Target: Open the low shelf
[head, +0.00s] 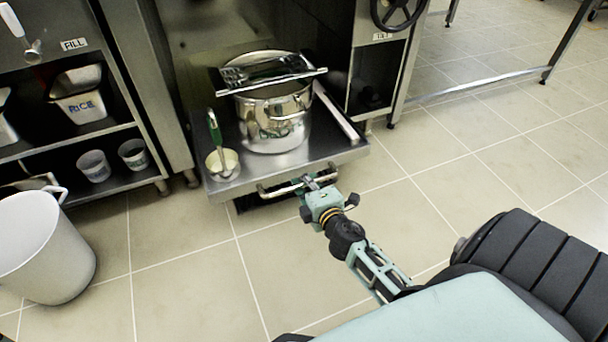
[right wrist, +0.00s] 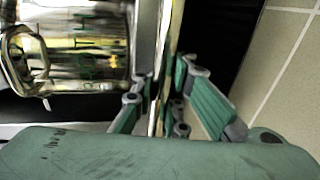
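The low shelf (head: 330,150) is a steel pull-out shelf standing well out from under the dark unit, with a bar handle (head: 275,191) along its front. The exact contact is partly hidden. My left gripper is not in view.
On the shelf stand a shiny stockpot (head: 274,120), with a rack-like metal piece (head: 268,75) across its top, and a green-handled ladle (head: 222,162). A white bucket (head: 40,250) stands on the floor at left. The tiled floor in front is mostly clear.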

